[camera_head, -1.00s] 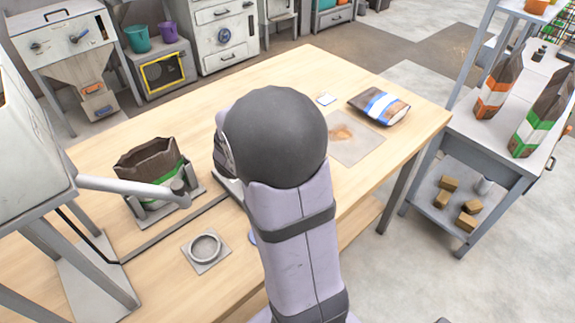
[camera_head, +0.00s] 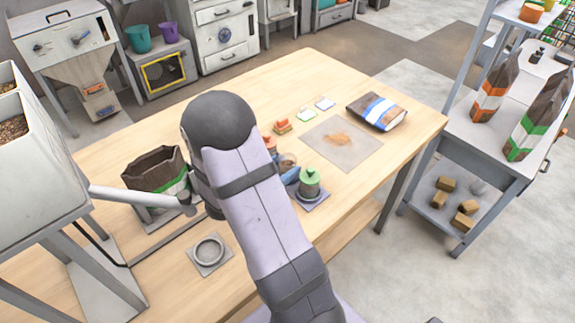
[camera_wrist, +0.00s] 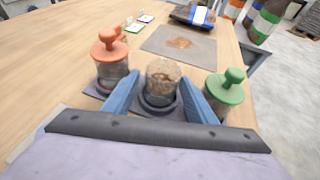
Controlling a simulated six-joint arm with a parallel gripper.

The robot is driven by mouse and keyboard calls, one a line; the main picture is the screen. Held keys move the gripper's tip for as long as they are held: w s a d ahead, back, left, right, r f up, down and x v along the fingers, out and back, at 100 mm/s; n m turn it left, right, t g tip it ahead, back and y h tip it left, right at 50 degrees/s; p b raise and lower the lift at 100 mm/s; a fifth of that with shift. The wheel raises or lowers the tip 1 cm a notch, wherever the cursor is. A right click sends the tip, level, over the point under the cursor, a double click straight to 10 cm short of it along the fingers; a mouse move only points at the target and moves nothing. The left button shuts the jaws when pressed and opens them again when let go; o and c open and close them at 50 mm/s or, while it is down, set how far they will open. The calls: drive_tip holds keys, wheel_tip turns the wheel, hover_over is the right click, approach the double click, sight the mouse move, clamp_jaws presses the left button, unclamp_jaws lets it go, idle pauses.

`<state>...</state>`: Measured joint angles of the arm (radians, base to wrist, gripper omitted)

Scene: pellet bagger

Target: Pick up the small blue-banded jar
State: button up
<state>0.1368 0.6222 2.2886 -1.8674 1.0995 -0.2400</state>
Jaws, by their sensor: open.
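A small clear jar (camera_wrist: 162,82) with brown contents stands in a dark ring holder in the wrist view. It also shows partly behind my arm in the head view (camera_head: 287,161). I cannot make out a blue band on it. The blue fingers of my gripper (camera_wrist: 160,98) are open, one on each side of the jar's lower part; I cannot tell whether they touch it. An orange-lidded jar (camera_wrist: 111,58) stands just left, and a green-lidded jar (camera_wrist: 225,92) just right, close outside the fingers.
A stained grey mat (camera_head: 341,144) and a blue-striped bag (camera_head: 377,111) lie beyond the jars. Small cards (camera_head: 325,103) lie beside the mat. An open brown bag (camera_head: 156,171) and a round ring fixture (camera_head: 209,251) are to the left. The table's far middle is clear.

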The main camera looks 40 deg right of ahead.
drive_tip(key=shift+f+p+x, duration=0.2)
drive_tip(key=shift+p+x, duration=0.4)
drive_tip(key=shift+x, duration=1.25)
drive_tip(key=shift+f+p+x, duration=0.15)
drive_tip(key=shift+p+x, duration=0.45)
drive_tip(key=shift+x, duration=1.2)
drive_tip(key=shift+s, duration=0.25)
drive_tip(key=c, duration=1)
drive_tip(key=shift+r, duration=0.15)
drive_tip(key=shift+r+b, duration=0.6)
drive_tip(key=shift+r, duration=4.3)
wheel_tip(320, 180, up, 12)
drive_tip(key=p, duration=0.9)
hover_over(292, 163)
drive_tip(key=d, duration=0.2)
drive_tip(key=shift+w+a+f, duration=0.15)
drive_tip(key=shift+w+f, duration=0.05)
drive_tip(key=shift+w, duration=0.05)
